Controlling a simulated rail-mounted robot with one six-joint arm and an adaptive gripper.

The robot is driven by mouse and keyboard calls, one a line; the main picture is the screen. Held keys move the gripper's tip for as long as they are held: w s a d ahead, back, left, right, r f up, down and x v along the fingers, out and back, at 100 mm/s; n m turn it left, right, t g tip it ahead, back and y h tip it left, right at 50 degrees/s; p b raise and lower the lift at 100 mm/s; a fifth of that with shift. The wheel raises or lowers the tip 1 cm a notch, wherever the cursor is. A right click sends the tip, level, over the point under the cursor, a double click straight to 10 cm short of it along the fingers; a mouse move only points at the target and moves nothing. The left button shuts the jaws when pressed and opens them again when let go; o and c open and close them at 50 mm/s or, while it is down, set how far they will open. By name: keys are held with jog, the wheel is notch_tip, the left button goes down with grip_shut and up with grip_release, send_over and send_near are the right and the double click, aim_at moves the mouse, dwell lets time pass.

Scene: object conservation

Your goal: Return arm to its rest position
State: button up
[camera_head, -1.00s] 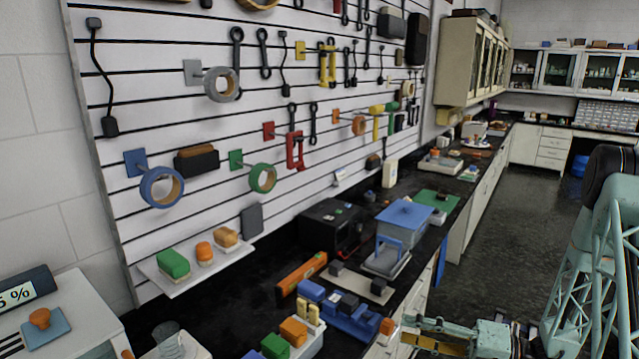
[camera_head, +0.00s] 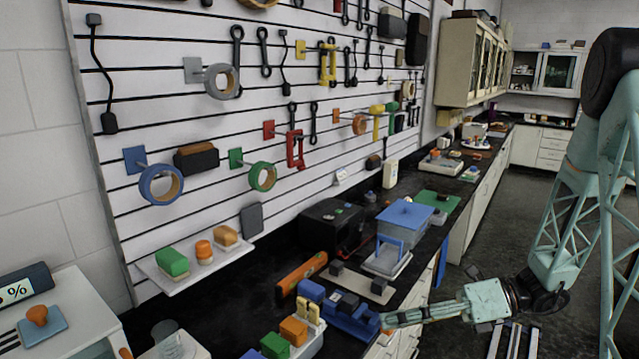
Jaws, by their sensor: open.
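My gripper (camera_head: 386,321) reaches in from the right at the lower middle of the head view, at the end of my teal arm. Its pale fingers point left, and their tips appear beside the right end of a blue vise-like tool (camera_head: 345,318) on the black counter. I cannot tell from this angle whether they touch it. Nothing shows between the fingers, and the gap between them is hard to see at this angle.
The black counter (camera_head: 225,300) holds an orange level (camera_head: 300,275), a black box (camera_head: 330,228), a blue-lidded container (camera_head: 404,217) and a bin with green and orange blocks (camera_head: 305,348). Tools and tape rolls hang on the slatted wall.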

jog(key=s+a+r+n+g+h+b, duration=0.1)
jog(key=s+a+r+n+h+b, duration=0.1)
jog(key=s+r+n+h, duration=0.6)
jog(key=s+a+r+n+g+h+b, duration=0.15)
jog(key=s+r+n, duration=0.25)
jog(key=s+n, duration=0.85)
jog(key=s+d+r+n+t+h+b, duration=0.1)
jog(key=s+d+r+n+t+h, duration=0.1)
jog(key=s, duration=0.4)
jog(key=s+d+r+n+t+h+b, duration=0.1)
jog(key=s+d+r+n+t+h, duration=0.2)
jog(key=s+d+n, duration=0.2)
jog(key=shift+s+d+r+n, duration=0.15)
jog(key=shift+s+n, duration=0.25)
jog(key=shift+n, duration=0.15)
dwell(0.5)
jog(key=shift+t, duration=0.25)
dwell(0.5)
